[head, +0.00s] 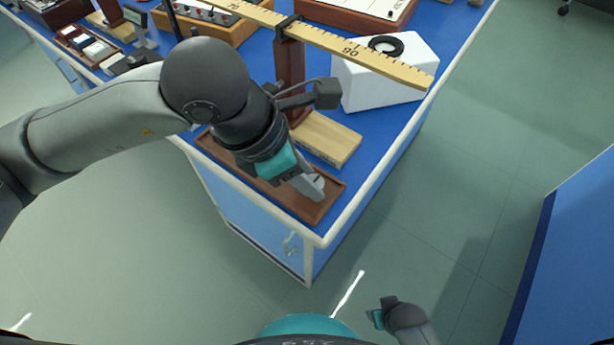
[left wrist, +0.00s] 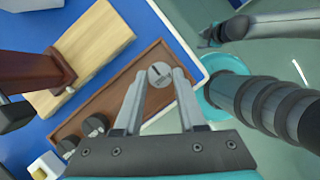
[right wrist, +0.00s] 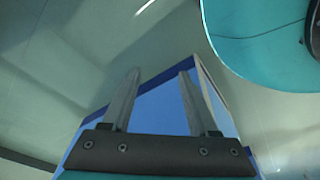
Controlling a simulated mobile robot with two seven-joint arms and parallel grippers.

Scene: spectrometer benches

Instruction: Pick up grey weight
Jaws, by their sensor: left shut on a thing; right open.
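The grey weight (left wrist: 160,74) is a small round slotted disc between my left fingertips in the left wrist view. In the head view the weight (head: 319,184) shows partly beside the fingers, at the near right end of a brown wooden tray (head: 272,194). My left gripper (head: 312,188) reaches down and is shut on it. Whether the weight is clear of the tray floor cannot be told. Two darker weights (left wrist: 94,125) sit farther along the tray (left wrist: 118,98) in the left wrist view. My right gripper (right wrist: 158,75) is open and empty, away from the bench.
A pale wooden block (head: 330,138) lies behind the tray, by a brown post bearing a yellow ruler beam (head: 370,66). A white block (head: 385,82) with a black ring stands at the back right. The blue bench ends just right of the tray. Another blue bench (head: 575,265) stands at right.

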